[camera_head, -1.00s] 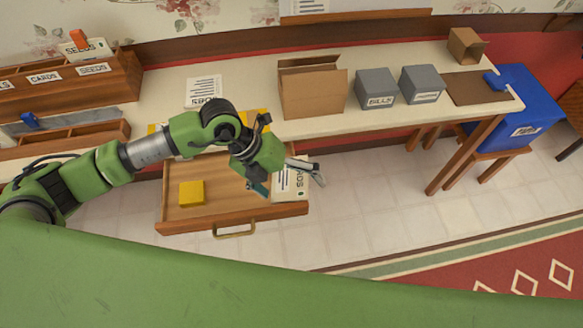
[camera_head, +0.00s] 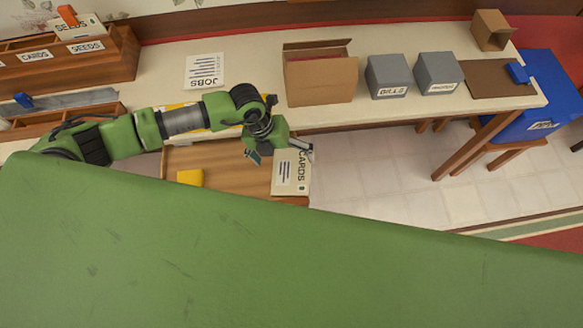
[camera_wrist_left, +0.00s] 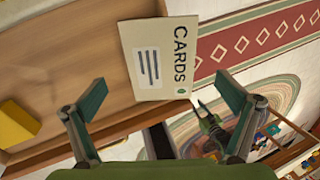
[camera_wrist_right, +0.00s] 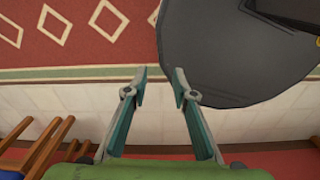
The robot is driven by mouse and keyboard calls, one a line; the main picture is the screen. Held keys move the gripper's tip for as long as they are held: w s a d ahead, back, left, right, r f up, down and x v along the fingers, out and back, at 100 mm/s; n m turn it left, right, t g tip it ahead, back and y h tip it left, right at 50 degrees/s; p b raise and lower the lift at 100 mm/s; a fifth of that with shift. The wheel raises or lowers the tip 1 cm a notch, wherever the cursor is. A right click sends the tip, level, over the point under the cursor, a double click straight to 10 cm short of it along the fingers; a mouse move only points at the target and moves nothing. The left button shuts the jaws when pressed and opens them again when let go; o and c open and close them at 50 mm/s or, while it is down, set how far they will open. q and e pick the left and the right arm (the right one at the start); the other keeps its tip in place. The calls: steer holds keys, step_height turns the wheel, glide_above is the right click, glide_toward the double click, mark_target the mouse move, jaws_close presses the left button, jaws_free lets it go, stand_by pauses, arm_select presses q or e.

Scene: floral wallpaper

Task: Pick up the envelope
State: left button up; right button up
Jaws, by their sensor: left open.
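The cream envelope marked CARDS (camera_head: 292,174) lies at the right end of the open wooden drawer, partly over its edge. It also shows in the left wrist view (camera_wrist_left: 158,62), with a lined label and a green mark. My left gripper (camera_head: 278,152) is open and empty above the envelope's upper part. In the left wrist view its spread fingers (camera_wrist_left: 162,92) stand either side of the envelope's lower end, and I see no contact. My right gripper (camera_wrist_right: 160,78) shows only in its own wrist view, with a gap between its fingers and nothing held.
A yellow block (camera_head: 190,177) lies in the drawer (camera_head: 232,168). On the desk stand a JOBS sheet (camera_head: 205,70), a cardboard box (camera_head: 320,80), two grey boxes (camera_head: 387,78) and a brown board (camera_head: 490,84). A blue bin (camera_head: 553,95) stands at right. A dark round form (camera_wrist_right: 235,55) shows near my right gripper.

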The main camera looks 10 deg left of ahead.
mark_target(291, 170)
arm_select(q)
steer(key=shift+s+d+f+p, duration=0.2)
steer(key=shift+d+f+p, duration=0.05)
steer(key=shift+f+p, duration=0.25)
steer(key=x, duration=0.3)
steer(key=shift+f+p, duration=0.2)
steer(key=shift+p, duration=0.2)
steer(key=shift+d+f, duration=0.15)
steer(key=shift+f, duration=0.25)
steer(key=c, duration=1.1)
steer(key=shift+c, duration=0.4)
arm_select(e)
steer(key=shift+w+a+r, duration=0.1)
steer(key=shift+w+r, duration=0.8)
steer(key=shift+r, duration=0.1)
